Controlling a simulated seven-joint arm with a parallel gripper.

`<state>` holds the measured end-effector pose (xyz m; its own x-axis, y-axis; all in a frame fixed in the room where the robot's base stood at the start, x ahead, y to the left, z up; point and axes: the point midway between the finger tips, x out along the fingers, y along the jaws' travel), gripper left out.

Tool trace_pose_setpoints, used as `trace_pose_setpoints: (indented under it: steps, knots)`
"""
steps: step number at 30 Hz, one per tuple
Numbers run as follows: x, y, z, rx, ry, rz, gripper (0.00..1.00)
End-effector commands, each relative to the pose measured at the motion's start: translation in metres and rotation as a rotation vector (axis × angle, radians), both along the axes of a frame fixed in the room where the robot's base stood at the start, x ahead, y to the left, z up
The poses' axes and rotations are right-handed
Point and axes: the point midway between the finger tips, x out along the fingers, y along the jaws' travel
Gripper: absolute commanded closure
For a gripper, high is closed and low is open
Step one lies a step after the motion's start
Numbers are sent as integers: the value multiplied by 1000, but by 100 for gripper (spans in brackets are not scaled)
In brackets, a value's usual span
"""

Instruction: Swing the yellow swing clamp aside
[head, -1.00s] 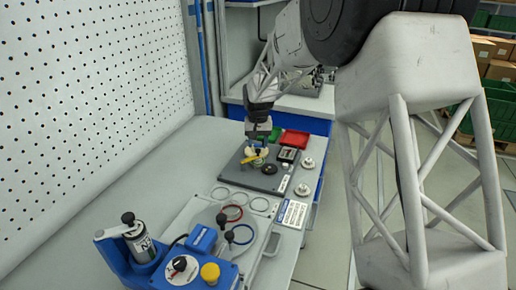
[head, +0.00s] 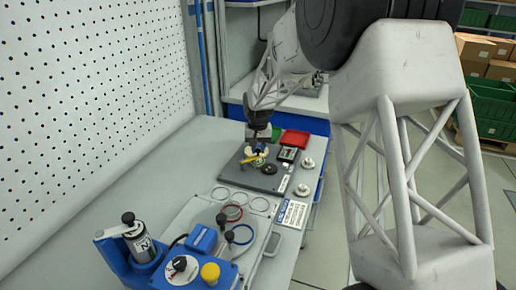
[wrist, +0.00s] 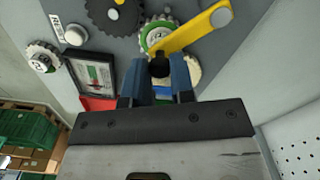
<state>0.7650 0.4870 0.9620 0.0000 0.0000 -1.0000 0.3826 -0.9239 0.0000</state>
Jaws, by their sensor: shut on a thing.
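The yellow swing clamp (wrist: 190,34) is a flat bar in the wrist view, running from a grey round pivot at upper right to a black knob (wrist: 160,66) at its lower left end. It crosses over part of a green-and-white round piece (wrist: 155,36). My gripper (wrist: 159,78) has its blue fingers on either side of the black knob and is shut on it. In the head view the yellow clamp (head: 248,159) shows small on the dark plate (head: 232,173), with my gripper (head: 258,149) just above it, hiding part of it.
A black gear (head: 269,169) and a small framed display (head: 288,154) are on the plate. Red (head: 295,138) and green trays lie behind. Metal knobs (head: 307,163) stand at right. Rings (head: 233,213) and a blue device (head: 185,268) are nearer. The bench by the pegboard is clear.

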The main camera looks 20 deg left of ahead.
Motion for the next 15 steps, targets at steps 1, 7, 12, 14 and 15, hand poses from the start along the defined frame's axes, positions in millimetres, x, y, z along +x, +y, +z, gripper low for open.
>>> trace_pose_setpoints:
  steps: [1, 7, 12, 14, 15]
  knots:
    - [0, 0, 0, 0, 0, 0, 100]
    - [0, 0, 0, 0, 0, -3, 100]
    - [-1, -1, 0, 0, 0, -24, 100]
    - [-2, -2, 0, 0, 0, -40, 100]
    - [-2, -3, 0, 0, 0, -53, 100]
